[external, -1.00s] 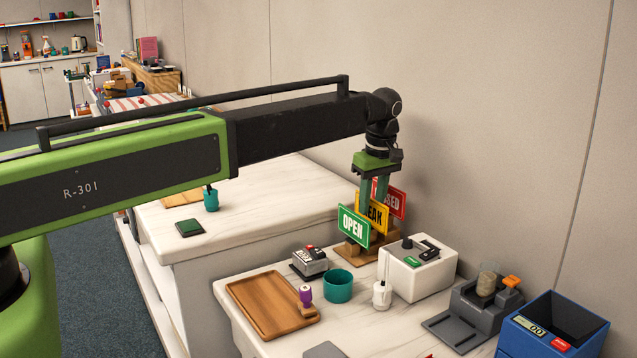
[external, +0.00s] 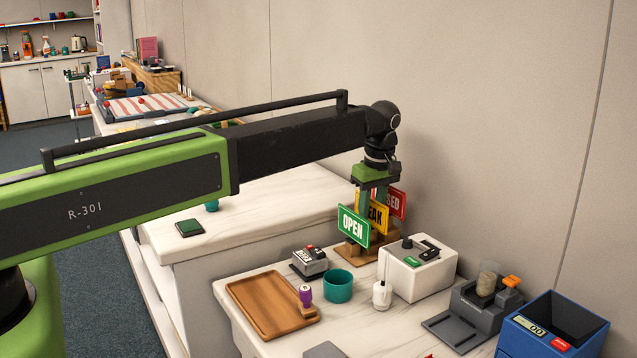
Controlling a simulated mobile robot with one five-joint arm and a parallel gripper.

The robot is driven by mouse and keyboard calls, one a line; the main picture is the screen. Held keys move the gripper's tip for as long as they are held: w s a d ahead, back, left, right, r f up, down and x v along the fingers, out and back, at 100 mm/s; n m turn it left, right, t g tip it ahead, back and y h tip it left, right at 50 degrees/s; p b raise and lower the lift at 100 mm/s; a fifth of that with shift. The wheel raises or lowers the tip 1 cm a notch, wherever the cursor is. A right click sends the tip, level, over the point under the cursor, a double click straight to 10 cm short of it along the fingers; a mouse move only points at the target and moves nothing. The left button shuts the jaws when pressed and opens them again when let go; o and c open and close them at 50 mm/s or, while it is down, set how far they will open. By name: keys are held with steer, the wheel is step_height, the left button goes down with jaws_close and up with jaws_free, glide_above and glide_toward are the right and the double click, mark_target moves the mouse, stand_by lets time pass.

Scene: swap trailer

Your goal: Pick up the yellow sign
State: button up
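The yellow sign (external: 376,216), with "EAK" readable, stands in a wooden holder (external: 352,254) between the green OPEN sign (external: 353,226) in front and the red sign (external: 395,203) behind. My gripper (external: 373,207) points straight down at the yellow sign from above. Its greenish fingers reach down to the sign's upper part, and the sign's left part is hidden by the fingers and the green sign. I cannot tell whether the fingers are closed on the sign or only around it.
Next to the holder stand a white box device (external: 420,272), a teal cup (external: 338,285) and a small white bottle (external: 382,294). A wooden tray (external: 262,300) lies at the front left. The wall (external: 470,130) is close behind the signs.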

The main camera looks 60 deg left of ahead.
mark_target(372, 199)
jaws_close()
steer(key=shift+r, duration=0.1)
stand_by(0.3)
steer(key=shift+r+p, duration=0.25)
steer(key=shift+p, duration=0.1)
step_height(372, 199, up, 5)
steer(key=p, duration=0.5)
steer(key=shift+d+r, duration=0.1)
steer(key=s+d+r+p, duration=0.3)
steer(key=d+r+p, duration=0.2)
steer(key=d, duration=0.6)
steer(key=shift+s+r+p, duration=0.35)
steer(key=shift+p, duration=0.05)
